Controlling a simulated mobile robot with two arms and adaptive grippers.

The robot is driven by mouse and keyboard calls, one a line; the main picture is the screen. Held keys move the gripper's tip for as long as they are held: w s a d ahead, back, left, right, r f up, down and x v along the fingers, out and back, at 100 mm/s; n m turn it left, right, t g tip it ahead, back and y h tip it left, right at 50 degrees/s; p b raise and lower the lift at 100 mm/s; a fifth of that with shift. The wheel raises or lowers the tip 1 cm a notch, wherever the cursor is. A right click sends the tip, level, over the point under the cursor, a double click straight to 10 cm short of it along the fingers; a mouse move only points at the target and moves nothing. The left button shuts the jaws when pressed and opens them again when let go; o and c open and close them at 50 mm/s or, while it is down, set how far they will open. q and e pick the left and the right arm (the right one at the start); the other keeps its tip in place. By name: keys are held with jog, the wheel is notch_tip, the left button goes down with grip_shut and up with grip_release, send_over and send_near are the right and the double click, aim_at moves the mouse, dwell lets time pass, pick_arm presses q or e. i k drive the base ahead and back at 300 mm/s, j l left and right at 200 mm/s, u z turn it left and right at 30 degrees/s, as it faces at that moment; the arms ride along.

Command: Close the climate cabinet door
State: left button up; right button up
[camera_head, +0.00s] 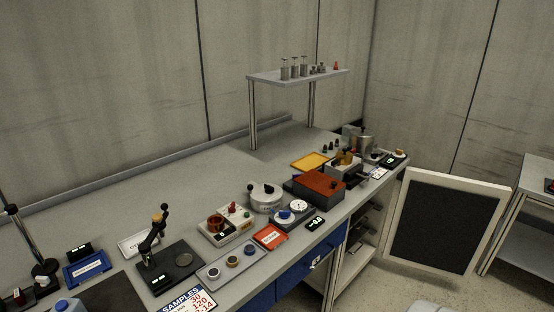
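A door with a white frame and a dark panel (443,225) stands wide open at the right end of the bench, looking like the climate cabinet door. It reaches out over the floor, away from an open compartment (362,236) under the bench top. Its hinge side is near the bench's right end; I see no clear handle on it. Neither of my grippers shows in the head view.
The long grey bench (130,205) carries many instruments along its front edge. Blue drawers (305,268) are below it. A raised shelf (295,76) holds small metal pieces. Another table (540,175) stands at the far right. Floor (385,290) is clear before the door.

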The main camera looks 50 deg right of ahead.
aim_at(442, 223)
jog(key=k+l+z, duration=0.2)
jog(key=k+l, duration=0.15)
jog(key=k+l+z, duration=0.2)
jog(key=l, duration=0.25)
jog(key=k, duration=0.1)
